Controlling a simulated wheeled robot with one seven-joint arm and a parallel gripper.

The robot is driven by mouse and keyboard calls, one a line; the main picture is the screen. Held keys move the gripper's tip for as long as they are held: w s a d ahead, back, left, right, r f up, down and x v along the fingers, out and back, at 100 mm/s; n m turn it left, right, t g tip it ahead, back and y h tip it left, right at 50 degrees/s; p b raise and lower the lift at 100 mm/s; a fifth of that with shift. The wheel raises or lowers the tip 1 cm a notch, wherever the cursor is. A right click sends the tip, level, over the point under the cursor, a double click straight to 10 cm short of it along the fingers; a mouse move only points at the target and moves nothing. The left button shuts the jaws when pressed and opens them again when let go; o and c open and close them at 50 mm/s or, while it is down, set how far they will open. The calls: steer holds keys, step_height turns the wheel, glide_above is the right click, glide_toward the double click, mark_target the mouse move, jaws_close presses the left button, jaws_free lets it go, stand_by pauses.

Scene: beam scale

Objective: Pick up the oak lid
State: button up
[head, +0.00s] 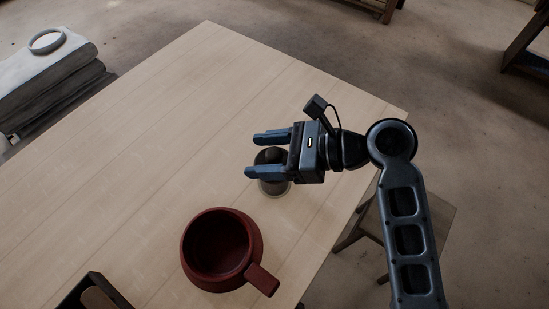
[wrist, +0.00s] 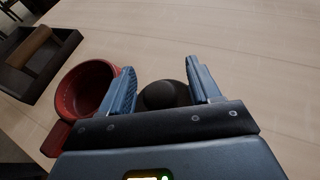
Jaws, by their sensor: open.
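A small, dark, rounded piece (head: 271,156), which may be the oak lid, sits at the top of a grey, glassy round vessel (head: 274,188) on the table. My gripper (head: 254,155) is open, with one blue finger on either side of this piece in the head view. In the wrist view the dark piece (wrist: 167,95) shows between the fingers of my gripper (wrist: 160,64), low near the palm. I cannot tell whether either finger touches it. My gripper hides part of the piece and of the vessel. Its wood grain cannot be made out.
A dark red pot (head: 222,250) with a handle stands close by on the pale wooden table (head: 170,110). A dark tray (wrist: 62,50) holding a brown wooden piece (wrist: 30,47) lies beyond the pot. The table's far left part is clear. A stool (head: 415,235) stands beside the table.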

steer(key=c, duration=1.1)
steer(key=shift+o, duration=0.2)
